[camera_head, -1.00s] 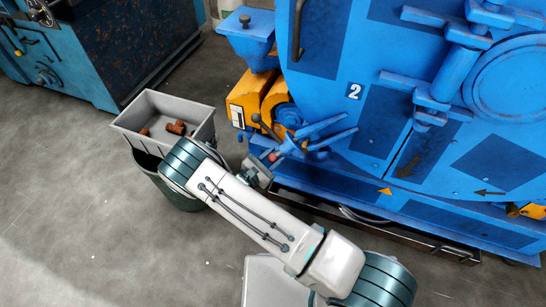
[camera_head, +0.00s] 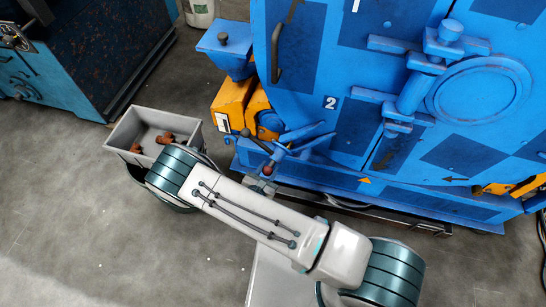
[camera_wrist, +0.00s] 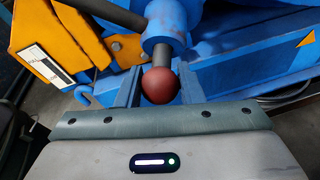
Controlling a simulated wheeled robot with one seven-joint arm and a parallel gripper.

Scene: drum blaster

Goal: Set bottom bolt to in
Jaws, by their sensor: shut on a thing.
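The bottom bolt (camera_head: 281,152) is a blue hub with dark rods at the lower left of the blue drum door. Its hub (camera_wrist: 163,28) shows at the top of the wrist view. One rod ends in a red ball (camera_wrist: 160,86); the ball also shows in the head view (camera_head: 267,170). My gripper (camera_wrist: 159,78) is shut on this handle, with one finger on each side by the red ball. In the head view my gripper (camera_head: 263,182) is partly hidden by my arm. Another dark rod points up and left from the hub.
A grey bin (camera_head: 122,142) with brown pieces stands left of my arm. The machine's blue base ledge (camera_head: 400,200) runs right of the bolt. Open floor (camera_head: 90,220) lies at the lower left.

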